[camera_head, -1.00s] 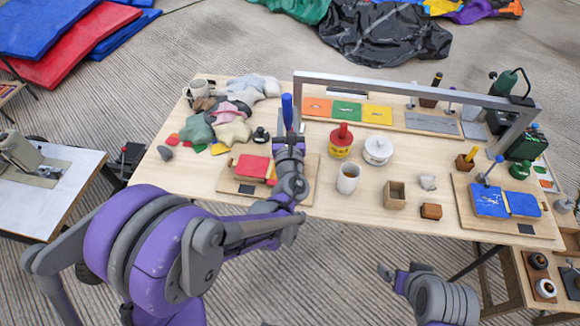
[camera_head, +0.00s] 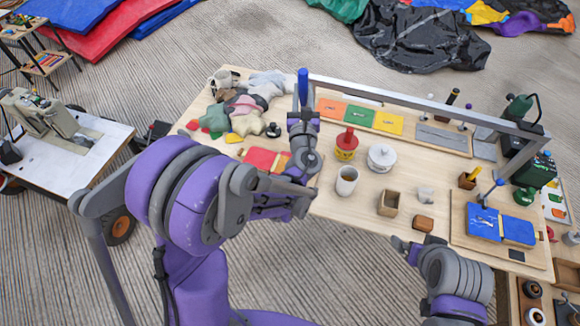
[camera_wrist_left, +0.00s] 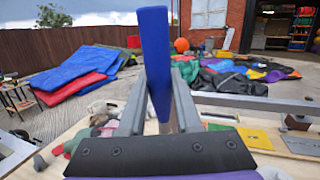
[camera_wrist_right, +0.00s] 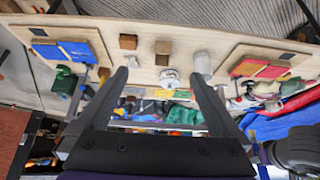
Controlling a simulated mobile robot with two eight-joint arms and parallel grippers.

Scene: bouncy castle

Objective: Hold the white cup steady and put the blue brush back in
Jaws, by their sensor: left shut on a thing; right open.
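The blue brush (camera_head: 303,85) stands upright in my left gripper (camera_head: 303,116), its blue handle rising above the fingers. In the left wrist view the blue handle (camera_wrist_left: 156,60) is between the two fingers; its lower end is hidden. The white cup (camera_head: 347,180) stands upright on the table, to the right of and nearer than my left gripper. My right gripper (camera_head: 408,243) is open and empty near the table's front edge, right of the cup and apart from it. In the right wrist view the cup (camera_wrist_right: 202,63) shows beyond the right-hand finger.
A wooden box (camera_head: 389,204) and a brown block (camera_head: 423,223) stand right of the cup. A red-and-yellow pot (camera_head: 346,146) and a white lidded jar (camera_head: 381,158) stand behind it. A metal rail (camera_head: 420,100) spans the back. Cloths (camera_head: 235,115) lie piled at left.

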